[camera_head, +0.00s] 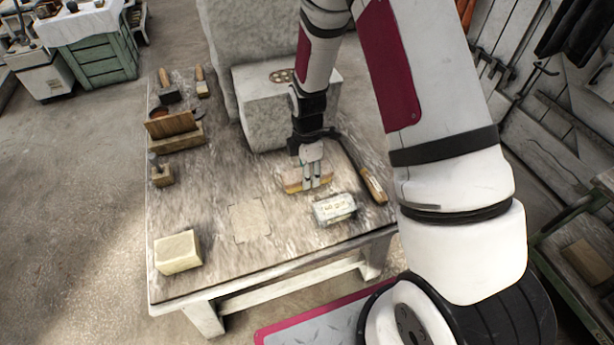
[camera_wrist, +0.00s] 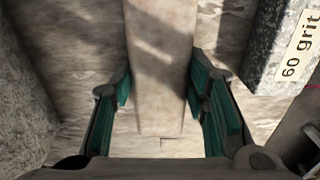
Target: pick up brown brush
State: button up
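The brown brush (camera_head: 292,182) lies on the worktable, a tan-brown bar running roughly left to right in the head view. In the wrist view its pale brown body (camera_wrist: 160,70) runs from the top edge toward the palm, between the two fingers. My gripper (camera_head: 312,184) points down over the middle of the brush and hides part of it. In the wrist view my gripper (camera_wrist: 161,90) has its teal-padded fingers apart, one at each side of the brush. The fingertips look very close to its sides; contact is not clear.
A grey "60 grit" block (camera_head: 334,209) lies close to the brush. A wooden-handled tool (camera_head: 373,185) lies to the right. A large stone block (camera_head: 262,108) stands behind. A yellowish block (camera_head: 177,252) sits at front left. The front middle of the table (camera_head: 210,215) is mostly bare.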

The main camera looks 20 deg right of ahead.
jog(key=c, duration=0.5)
notch_tip(320, 180, up, 10)
jog(key=shift+r+p, duration=0.1)
jog(key=shift+p, duration=0.85)
jog(key=o, duration=0.6)
jog(key=shift+c, duration=0.2)
jog(key=c, duration=0.3)
